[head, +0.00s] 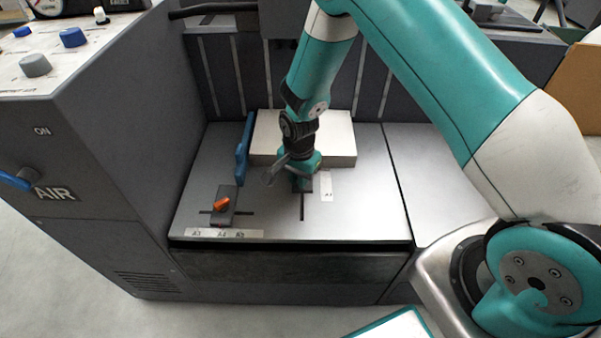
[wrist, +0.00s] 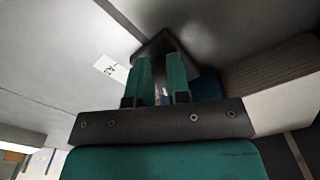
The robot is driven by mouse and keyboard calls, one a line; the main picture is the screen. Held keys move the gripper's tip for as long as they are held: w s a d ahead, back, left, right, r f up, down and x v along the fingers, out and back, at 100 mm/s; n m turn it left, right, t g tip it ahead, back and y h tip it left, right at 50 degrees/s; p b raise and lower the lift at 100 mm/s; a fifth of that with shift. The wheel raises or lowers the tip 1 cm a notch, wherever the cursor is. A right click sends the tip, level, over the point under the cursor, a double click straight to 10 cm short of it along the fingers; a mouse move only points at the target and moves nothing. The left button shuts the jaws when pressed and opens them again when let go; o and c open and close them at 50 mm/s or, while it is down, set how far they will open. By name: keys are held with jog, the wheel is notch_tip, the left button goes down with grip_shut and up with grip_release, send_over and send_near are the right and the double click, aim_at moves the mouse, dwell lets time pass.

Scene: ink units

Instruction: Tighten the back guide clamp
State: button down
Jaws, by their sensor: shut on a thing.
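My gripper (head: 303,172) points down at the feed table, in front of the paper stack. It is shut on the back guide clamp, a dark block (head: 305,185) over a slot running front to back. In the wrist view my two green fingers (wrist: 162,80) stand close together in front of the dark block (wrist: 158,46). The clamp's lever is mostly hidden by my gripper, so its angle cannot be told.
A second clamp with an orange lever (head: 222,204) sits at the left, by a blue side guide (head: 243,150). The pale paper stack (head: 340,141) lies behind my gripper. The grey table (head: 365,205) is clear to the right. A tall grey cabinet (head: 130,130) borders the left.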

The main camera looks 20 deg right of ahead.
jog(key=shift+w+a+m+p, duration=0.15)
jog(key=shift+m+p, duration=0.1)
jog(key=shift+m, duration=0.5)
jog(key=shift+w+d+m+p, duration=0.1)
jog(key=shift+m+p, duration=0.15)
jog(key=shift+m, duration=0.5)
jog(key=c, duration=1.1)
grip_release()
jog(key=shift+r, duration=0.15)
jog(key=shift+r+p, duration=1.5)
jog(key=shift+r, duration=7.1)
